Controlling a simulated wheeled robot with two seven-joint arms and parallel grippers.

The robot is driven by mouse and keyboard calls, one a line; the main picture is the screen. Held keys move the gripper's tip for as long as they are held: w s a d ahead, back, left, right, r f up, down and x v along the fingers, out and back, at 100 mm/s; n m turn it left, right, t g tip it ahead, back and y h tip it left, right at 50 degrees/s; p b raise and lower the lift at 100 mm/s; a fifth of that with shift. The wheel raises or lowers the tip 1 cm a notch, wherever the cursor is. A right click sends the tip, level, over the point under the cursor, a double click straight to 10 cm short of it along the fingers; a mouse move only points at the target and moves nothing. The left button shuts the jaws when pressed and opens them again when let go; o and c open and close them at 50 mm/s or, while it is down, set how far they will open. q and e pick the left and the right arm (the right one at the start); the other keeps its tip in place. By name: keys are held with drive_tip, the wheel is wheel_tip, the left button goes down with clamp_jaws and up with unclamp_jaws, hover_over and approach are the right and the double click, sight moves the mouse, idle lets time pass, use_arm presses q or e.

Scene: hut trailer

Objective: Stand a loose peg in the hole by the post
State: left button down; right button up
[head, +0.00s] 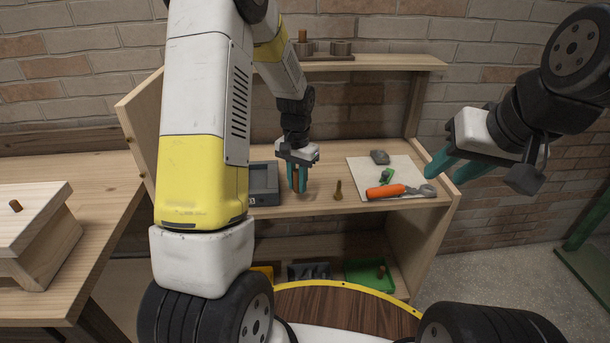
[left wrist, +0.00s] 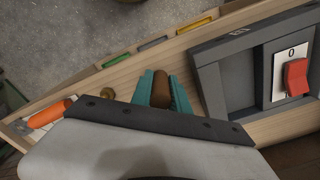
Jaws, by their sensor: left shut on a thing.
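My left gripper (head: 298,181) is shut on a brown peg (left wrist: 161,88), held between its teal fingers just above or at the shelf top; I cannot tell if its lower end touches. A small brass-brown knobbed piece (head: 338,190) stands on the shelf to the right of it, and also shows in the left wrist view (left wrist: 107,92). No hole is clearly visible. My right gripper (head: 450,168) is empty, its teal fingers apart, at the shelf's right end.
A grey box (head: 264,184) with a red switch (left wrist: 296,77) stands left of my left gripper. A pale sheet (head: 402,167) holds an orange-handled tool (head: 386,191), a green piece and a grey lump. A green tray (head: 362,279) sits below. The upper shelf (head: 390,63) carries a dark rack.

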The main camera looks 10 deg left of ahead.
sight(296, 198)
use_arm(q)
drive_tip(key=shift+w+a, duration=0.25)
drive_tip(key=shift+w, duration=0.3)
drive_tip(key=shift+w+a+f, duration=0.1)
drive_tip(key=shift+f, duration=0.85)
drive_tip(key=shift+w+a+f, duration=0.1)
drive_tip(key=shift+f, duration=0.8)
drive_tip(key=shift+f, duration=0.15)
drive_tip(key=c, duration=1.3)
unclamp_jaws()
drive_tip(key=shift+o, duration=0.2)
